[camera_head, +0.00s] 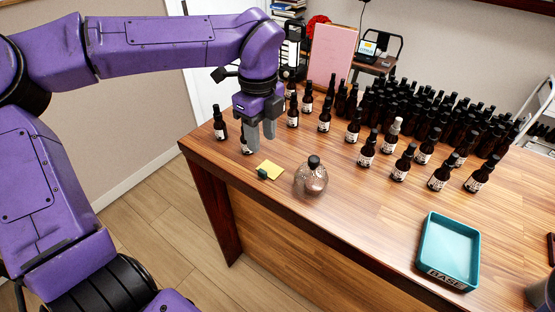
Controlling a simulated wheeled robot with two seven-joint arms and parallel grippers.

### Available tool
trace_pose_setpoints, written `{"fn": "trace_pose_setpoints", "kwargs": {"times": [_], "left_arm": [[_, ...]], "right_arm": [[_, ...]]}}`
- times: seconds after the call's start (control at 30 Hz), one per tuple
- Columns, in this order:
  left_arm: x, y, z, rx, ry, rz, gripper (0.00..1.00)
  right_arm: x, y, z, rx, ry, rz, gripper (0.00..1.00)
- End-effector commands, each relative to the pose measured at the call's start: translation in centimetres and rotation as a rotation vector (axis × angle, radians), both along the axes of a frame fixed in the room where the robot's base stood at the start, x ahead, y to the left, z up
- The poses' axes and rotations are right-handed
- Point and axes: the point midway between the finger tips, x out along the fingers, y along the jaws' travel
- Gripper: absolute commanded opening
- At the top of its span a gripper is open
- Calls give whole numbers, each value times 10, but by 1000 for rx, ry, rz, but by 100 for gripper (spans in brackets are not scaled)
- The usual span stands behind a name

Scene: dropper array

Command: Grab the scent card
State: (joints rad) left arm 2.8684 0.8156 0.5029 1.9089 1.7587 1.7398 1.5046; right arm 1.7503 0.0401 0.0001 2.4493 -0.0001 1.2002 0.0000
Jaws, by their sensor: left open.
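A small yellow card (271,169), likely the scent card, lies near the front left edge of the wooden table. A small dark green piece (262,173) sits at its left end, and I cannot tell whether it is attached. My left gripper (261,143) points down with its grey fingers apart. It appears above and behind the card, and nothing shows between the fingers. A brown dropper bottle (246,144) is partly hidden behind the fingers.
A round glass bottle with a dark cap (312,178) stands right of the card. Brown dropper bottles (367,152) stand behind, densely packed at the back right. A teal tray (432,226) lies at the front right. The table between the round bottle and tray is clear.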

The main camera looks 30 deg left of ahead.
Motion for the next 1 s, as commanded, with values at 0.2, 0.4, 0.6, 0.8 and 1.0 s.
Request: {"fn": "trace_pose_setpoints", "kwargs": {"times": [0.2,0.4,0.6,0.8,1.0], "left_arm": [[-1,1,-39,0,4,2,43],[0,1,-63,0,6,1,43],[3,1,-97,0,4,-1,43],[4,1,-101,1,0,-2,43],[4,1,-101,1,0,-2,0]], "right_arm": [[-1,0,6,0,2,0,43],[-1,0,17,0,2,0,43],[0,0,23,0,1,0,43],[0,0,23,0,1,0,43],[0,0,23,0,1,0,43]]}}
